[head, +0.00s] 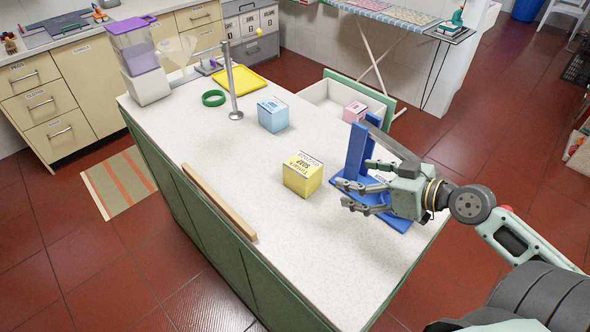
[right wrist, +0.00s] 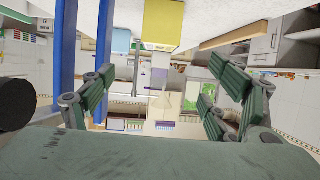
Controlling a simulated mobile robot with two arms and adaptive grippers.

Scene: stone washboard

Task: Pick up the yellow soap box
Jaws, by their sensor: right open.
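The yellow soap box (head: 302,177) stands upright on the white speckled countertop (head: 330,262). In the right wrist view the yellow soap box (right wrist: 163,24) is at the top, just right of the middle, beyond my fingers. My right gripper (head: 354,184) is to the right of the box, with its fingers pointing left toward it and a gap between them. In the wrist view my right gripper (right wrist: 165,84) has its fingers spread wide, with nothing between them. My left gripper is not in view.
A blue stand (head: 356,150) is close behind and beside my right gripper. A light blue box (head: 272,114), a green ring (head: 214,98) and a metal post (head: 234,90) are farther back. A pink box (head: 354,112) sits in an open drawer. A wooden bar (head: 219,202) lines the left edge.

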